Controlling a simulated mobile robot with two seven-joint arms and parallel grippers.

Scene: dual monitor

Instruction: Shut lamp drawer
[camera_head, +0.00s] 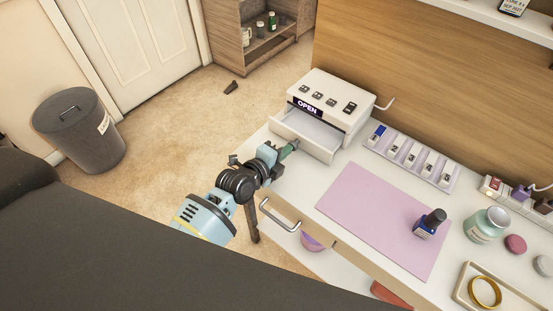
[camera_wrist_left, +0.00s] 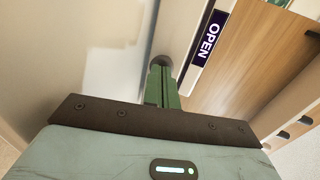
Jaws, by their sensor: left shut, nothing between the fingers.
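The white lamp box (camera_head: 330,99) with an "OPEN" label stands at the far left end of the white table. Its drawer (camera_head: 307,133) is pulled out at the front and looks empty. My left gripper (camera_head: 292,147) is shut, with its green fingertips close to the drawer's front. I cannot tell whether they touch it. In the left wrist view the shut green fingers (camera_wrist_left: 163,78) point toward a pale surface, and the "OPEN" label (camera_wrist_left: 207,40) shows to their right. My right gripper is not in view.
A pink mat (camera_head: 375,210) with a dark blue bottle (camera_head: 430,223) lies right of the lamp. A compartment tray (camera_head: 412,160) is behind it. A metal handle (camera_head: 280,215) juts from the table's front edge below my gripper. Open floor lies left of the table.

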